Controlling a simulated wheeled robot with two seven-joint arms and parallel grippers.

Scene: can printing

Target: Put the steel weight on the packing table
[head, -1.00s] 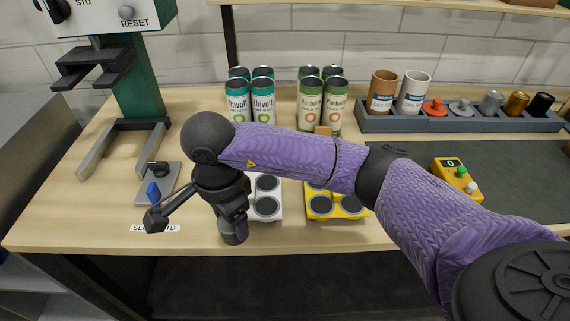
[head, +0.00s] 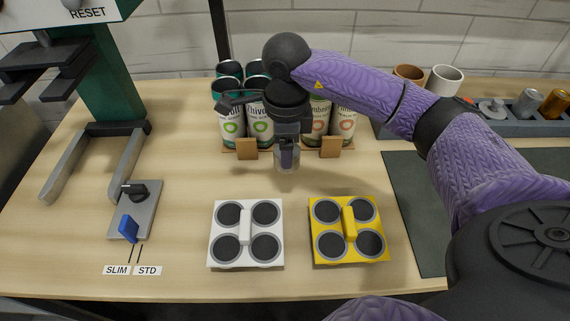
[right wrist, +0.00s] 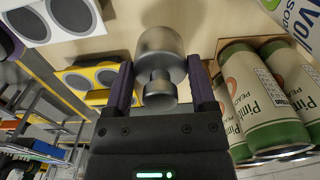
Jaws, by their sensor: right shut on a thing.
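My right gripper (head: 287,148) is shut on the steel weight (head: 287,162), a grey metal cylinder with a narrower knob. In the right wrist view the weight (right wrist: 160,58) sits between the two fingers (right wrist: 160,85). The weight is held over the wooden table (head: 190,200), between the can groups and the lidded carriers; whether it touches the top is hard to tell. My left gripper is not in view.
Teal-topped cans (head: 230,125) and green cans (head: 342,125) stand behind the gripper. A white carrier (head: 246,262) and a yellow carrier (head: 350,260) lie in front. A green press (head: 110,90) and a blue-handled switch (head: 129,229) are left. A grey rack (head: 555,122) is right.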

